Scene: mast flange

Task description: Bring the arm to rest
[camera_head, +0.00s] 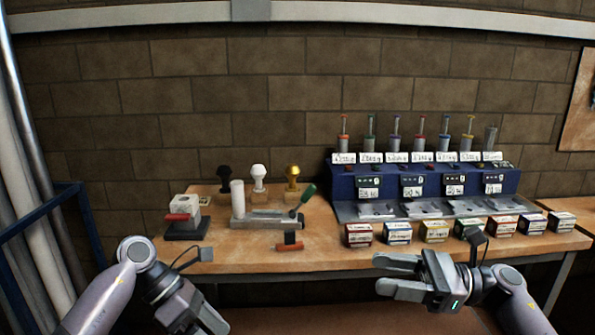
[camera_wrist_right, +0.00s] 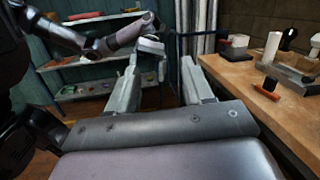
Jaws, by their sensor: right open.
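My right gripper (camera_head: 384,273) is at the lower right of the head view, just in front of the bench's front edge. Its two fingers point left and stand apart with nothing between them. In the right wrist view the same gripper (camera_wrist_right: 166,66) shows a wide empty gap between its fingers. My left gripper (camera_head: 190,308) is at the lower left of the head view, in front of the bench and pointing down. Its fingertips are too unclear to tell whether they are apart. My left arm (camera_wrist_right: 125,38) also shows at the upper left of the right wrist view.
A blue frame (camera_head: 40,210) stands left. Shelves (camera_wrist_right: 95,90) show in the right wrist view.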

